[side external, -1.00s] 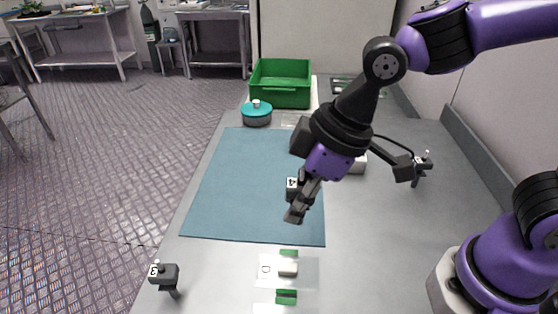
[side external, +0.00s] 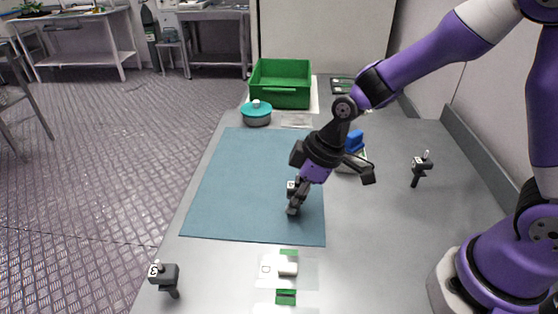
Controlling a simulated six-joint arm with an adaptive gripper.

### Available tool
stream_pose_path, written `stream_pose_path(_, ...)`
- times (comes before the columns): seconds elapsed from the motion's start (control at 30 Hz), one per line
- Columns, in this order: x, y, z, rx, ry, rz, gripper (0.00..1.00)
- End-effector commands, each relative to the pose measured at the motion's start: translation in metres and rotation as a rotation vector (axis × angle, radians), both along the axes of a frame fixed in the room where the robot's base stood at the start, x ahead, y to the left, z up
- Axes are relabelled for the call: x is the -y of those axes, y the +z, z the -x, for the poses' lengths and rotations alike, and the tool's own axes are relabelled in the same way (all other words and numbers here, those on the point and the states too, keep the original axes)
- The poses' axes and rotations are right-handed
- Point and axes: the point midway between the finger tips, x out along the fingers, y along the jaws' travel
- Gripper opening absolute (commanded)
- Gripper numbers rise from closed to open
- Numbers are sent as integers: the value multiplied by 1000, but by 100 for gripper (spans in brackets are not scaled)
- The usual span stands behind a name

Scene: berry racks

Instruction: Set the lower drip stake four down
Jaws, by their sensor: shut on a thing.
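Drip stake four (side external: 291,187) is a dark stake with a white label on its head. It is at the right part of the blue-green mat (side external: 235,190), mostly hidden behind my gripper. My gripper (side external: 293,209) is shut on it, pointing down and slightly tilted, with its fingertips low over the mat. Whether the stake's lower end touches the mat is hidden.
Stake three (side external: 164,276) stands at the front left table edge, another stake (side external: 421,167) at the right. A green crate (side external: 280,84) and a teal-lidded round container (side external: 256,113) are at the back. A blue-topped item (side external: 354,142) is behind my gripper. Green-and-white pieces (side external: 287,269) lie in front.

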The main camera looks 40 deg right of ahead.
Motion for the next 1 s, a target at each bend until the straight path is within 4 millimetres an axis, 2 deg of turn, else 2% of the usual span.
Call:
stream_pose_path(0.2, 0, -3, 0, -2, -1, 0, 10)
stream_pose_path(0.23, 0, -3, 0, -2, -1, 0, 34)
stream_pose_path(0.27, 0, -3, 0, -2, -1, 0, 49)
stream_pose_path(0.3, 0, -3, 0, -2, -1, 0, 59)
stream_pose_path(0.63, 0, -2, 0, -1, 0, 1, 59)
stream_pose_path(0.73, 1, 3, 0, 3, -1, 0, 59)
stream_pose_path(0.87, 6, 22, 4, 6, -2, -1, 59)
stream_pose_path(1.0, 15, 52, 12, 8, -3, 0, 59)
